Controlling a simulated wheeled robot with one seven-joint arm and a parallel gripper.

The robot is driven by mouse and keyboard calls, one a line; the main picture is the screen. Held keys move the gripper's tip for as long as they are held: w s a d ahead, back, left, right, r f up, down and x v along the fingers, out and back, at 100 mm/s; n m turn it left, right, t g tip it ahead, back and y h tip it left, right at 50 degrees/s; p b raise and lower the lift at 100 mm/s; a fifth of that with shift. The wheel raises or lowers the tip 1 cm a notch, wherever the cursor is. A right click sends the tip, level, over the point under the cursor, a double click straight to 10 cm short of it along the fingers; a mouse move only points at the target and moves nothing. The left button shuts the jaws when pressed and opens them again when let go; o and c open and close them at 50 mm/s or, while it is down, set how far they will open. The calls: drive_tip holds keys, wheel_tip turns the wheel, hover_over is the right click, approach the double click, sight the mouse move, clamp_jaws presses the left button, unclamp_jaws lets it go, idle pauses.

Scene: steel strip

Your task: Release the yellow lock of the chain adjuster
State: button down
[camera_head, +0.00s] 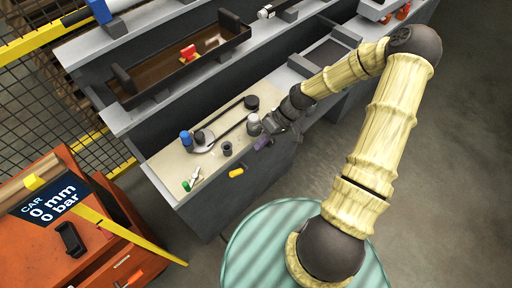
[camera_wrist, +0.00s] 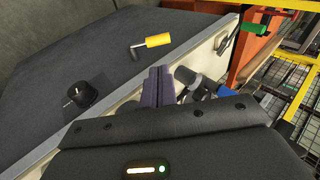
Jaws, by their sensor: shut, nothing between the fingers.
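The yellow lock (camera_head: 236,173) is a small yellow handle on the dark grey front face of the bench, below the beige top. In the wrist view the yellow lock (camera_wrist: 157,40) shows with a short dark stem at its left end. My gripper (camera_head: 262,143) is at the front edge of the beige top, up and to the right of the lock and apart from it. In the wrist view the purple fingers of my gripper (camera_wrist: 157,86) are together and empty, below the lock in the picture.
A black knob (camera_wrist: 82,93) sticks out of the grey face left of my fingers. The beige top (camera_head: 168,163) carries a blue-capped post (camera_head: 186,138), a dark loop-shaped part and a green-ended lever (camera_head: 187,185). An orange cabinet (camera_head: 105,260) stands at the lower left.

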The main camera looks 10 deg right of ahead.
sight(237, 171)
drive_tip(key=x, duration=1.2)
drive_tip(key=shift+a+f, duration=0.1)
drive_tip(key=shift+f, duration=0.15)
drive_tip(key=shift+s, duration=0.1)
